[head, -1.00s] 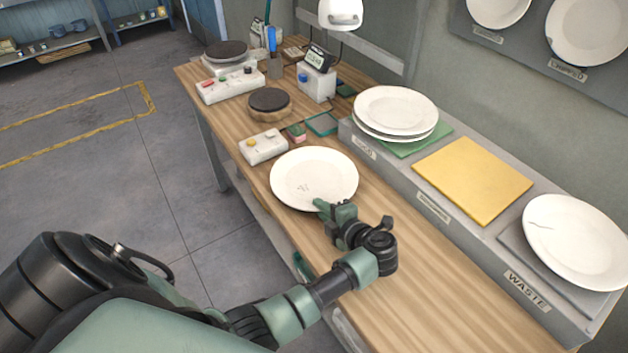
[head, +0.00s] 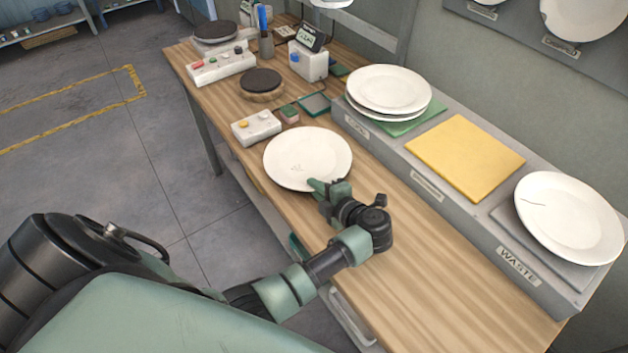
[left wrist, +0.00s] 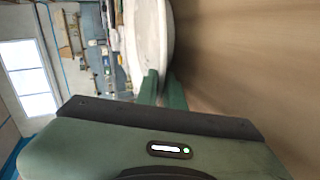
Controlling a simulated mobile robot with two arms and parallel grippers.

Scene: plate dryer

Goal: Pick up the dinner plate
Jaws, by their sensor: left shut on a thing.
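The white dinner plate (head: 305,155) is near the front edge of the wooden bench, with small dark marks on its face. My left gripper (head: 318,187) is shut on its near rim. In the left wrist view the plate (left wrist: 150,35) stands out from between the two green fingers (left wrist: 163,88), one on each side of the rim. The plate looks close to the bench top; I cannot tell whether it touches it. My right gripper is not in view.
A grey shelf holds stacked white plates (head: 388,88), a yellow mat (head: 465,157) and a cracked plate (head: 570,225) by the WASTE label. A white button box (head: 256,127) and a dark round disc (head: 261,83) stand beyond the plate. The bench's near right is clear.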

